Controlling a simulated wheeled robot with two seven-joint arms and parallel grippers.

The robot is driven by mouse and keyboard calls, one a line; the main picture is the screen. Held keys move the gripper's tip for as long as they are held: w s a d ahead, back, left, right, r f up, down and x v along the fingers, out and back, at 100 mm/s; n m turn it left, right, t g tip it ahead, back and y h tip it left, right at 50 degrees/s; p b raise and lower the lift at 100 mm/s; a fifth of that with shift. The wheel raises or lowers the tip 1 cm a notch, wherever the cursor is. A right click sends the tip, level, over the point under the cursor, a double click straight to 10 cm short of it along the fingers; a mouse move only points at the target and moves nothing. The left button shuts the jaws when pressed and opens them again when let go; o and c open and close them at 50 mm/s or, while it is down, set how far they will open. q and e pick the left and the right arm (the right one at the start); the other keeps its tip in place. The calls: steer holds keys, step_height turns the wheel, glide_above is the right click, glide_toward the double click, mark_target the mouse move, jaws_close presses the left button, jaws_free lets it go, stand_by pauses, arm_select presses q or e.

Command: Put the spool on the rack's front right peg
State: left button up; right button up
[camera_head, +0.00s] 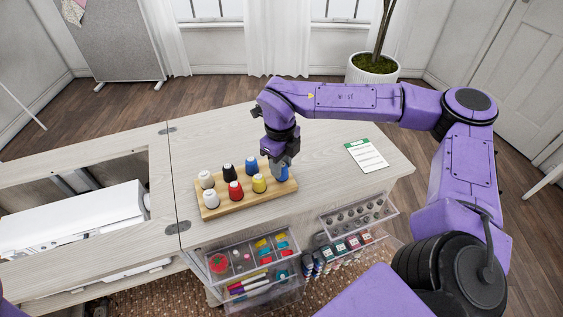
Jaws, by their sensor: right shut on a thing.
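The wooden rack (222,210) lies on the cabinet top, with spools standing in two rows. The back row shows a light grey spool (207,179), a black one (228,171) and a blue one (251,166). The front row shows a white spool (211,199), a red one (236,191) and a yellow one (259,183). My right gripper (282,166) points down at the rack's right end, shut on a blue spool (282,175) in line with the front row. The front right peg is hidden; I cannot tell whether the spool is seated on it. My left gripper is out of view.
A paper card (366,155) lies right of the rack on the cabinet top (330,140). Clear drawers below hold sewing supplies (250,262) and bobbins (360,214). A white sewing machine (75,220) sits in the recess at left.

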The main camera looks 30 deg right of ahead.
steer(key=shift+f+b, duration=0.5)
steer(key=shift+f, duration=0.45)
steer(key=o, duration=1.1)
step_height(320, 180, up, 10)
steer(key=shift+r, duration=0.25)
